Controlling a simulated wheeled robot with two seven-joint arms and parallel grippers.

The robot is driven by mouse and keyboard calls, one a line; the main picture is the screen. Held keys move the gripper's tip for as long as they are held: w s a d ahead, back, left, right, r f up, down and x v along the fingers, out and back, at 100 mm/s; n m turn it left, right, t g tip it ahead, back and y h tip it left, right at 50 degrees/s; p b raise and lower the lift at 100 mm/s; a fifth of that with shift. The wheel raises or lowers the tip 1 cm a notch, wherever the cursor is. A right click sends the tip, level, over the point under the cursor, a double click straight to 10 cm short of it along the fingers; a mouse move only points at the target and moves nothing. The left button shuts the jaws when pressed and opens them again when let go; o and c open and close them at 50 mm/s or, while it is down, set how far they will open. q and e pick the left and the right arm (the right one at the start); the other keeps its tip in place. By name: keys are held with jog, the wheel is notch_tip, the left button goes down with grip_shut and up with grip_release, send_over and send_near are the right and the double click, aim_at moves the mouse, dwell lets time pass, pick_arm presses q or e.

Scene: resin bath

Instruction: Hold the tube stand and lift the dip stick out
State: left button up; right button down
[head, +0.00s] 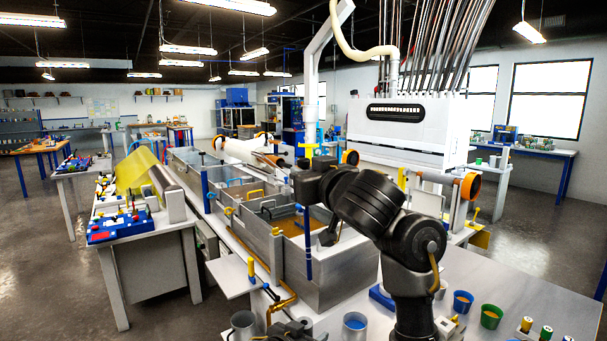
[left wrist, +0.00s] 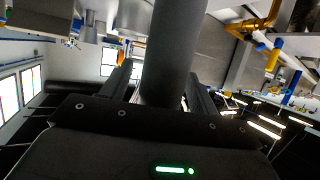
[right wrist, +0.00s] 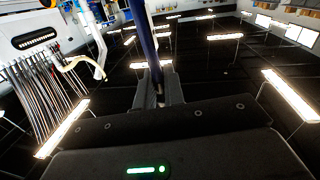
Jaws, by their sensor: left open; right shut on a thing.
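The dip stick (head: 308,250) is a dark blue upright rod in the head view. My right gripper (head: 308,188) is shut on it, and the rod hangs below in front of the grey bath's wall. The rod also shows between the fingers in the right wrist view (right wrist: 144,35). My left gripper (head: 292,330) is low at the bottom edge of the head view. In the left wrist view it is open, with a dark grey cylinder (left wrist: 168,50), probably the tube stand, between its fingers. I cannot tell whether they touch it. The stand is not clear in the head view.
A grey cup (head: 243,328), a blue-filled cup (head: 355,323), a blue pot (head: 462,303) and a green pot (head: 491,318) stand near the front. My right arm hides part of the bench.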

pick_arm(q)
jog(key=v, duration=1.2)
